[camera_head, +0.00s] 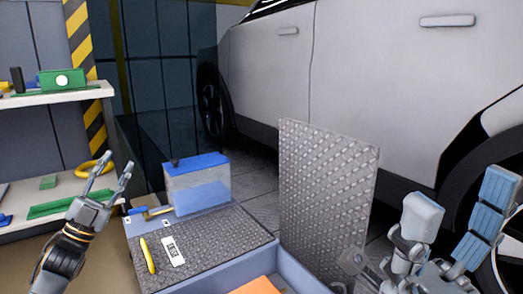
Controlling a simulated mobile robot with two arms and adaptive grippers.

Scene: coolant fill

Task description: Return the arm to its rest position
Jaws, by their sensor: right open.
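My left gripper (117,166) is raised in front of the shelves at the left. Its fingers are spread with nothing between them. My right gripper (455,222) is at the lower right, close to the camera. Its blue-padded fingers are apart, with no object visible between them. A translucent tank (182,186) with a blue top, a small dark cap and blue liquid stands at the back of the cart. It is to the right of my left gripper and apart from both grippers.
The cart top (215,248) carries a yellow tool (147,255) and a white label (173,251). A raised tread-plate panel (325,180) stands beside an open bin with an orange item (258,286). Shelves (60,97) are at left. A white car (380,90) stands behind.

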